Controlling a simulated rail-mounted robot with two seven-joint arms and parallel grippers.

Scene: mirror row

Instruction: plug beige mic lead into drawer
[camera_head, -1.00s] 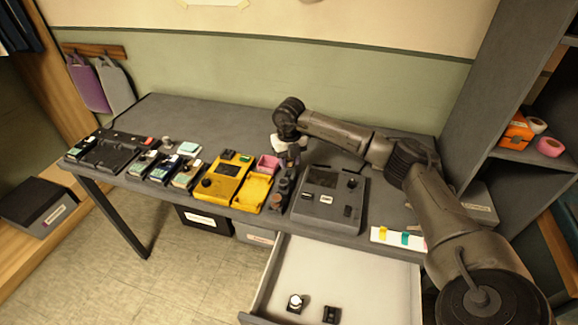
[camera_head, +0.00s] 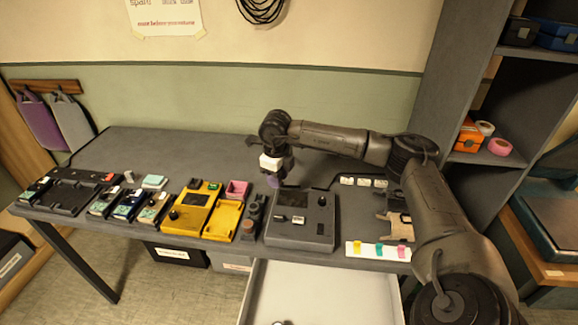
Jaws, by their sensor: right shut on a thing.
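The open drawer (camera_head: 330,292) with a pale inside sticks out under the table's front edge. Only its back part shows; the top of one small round fitting shows at the bottom edge of the picture. My right gripper (camera_head: 275,180) points down above the back left of a dark grey device box (camera_head: 300,218). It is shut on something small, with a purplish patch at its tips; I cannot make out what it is. A beige piece (camera_head: 398,226) lies on the table beside my right arm, partly hidden; I cannot tell whether it is the mic lead. My left gripper is out of view.
A yellow case (camera_head: 190,213), a pink box (camera_head: 237,190) and several small pedals stand left of the grey box. A white strip with coloured tabs (camera_head: 377,251) lies at the right front edge. A shelf (camera_head: 487,160) stands at right. The back left tabletop is clear.

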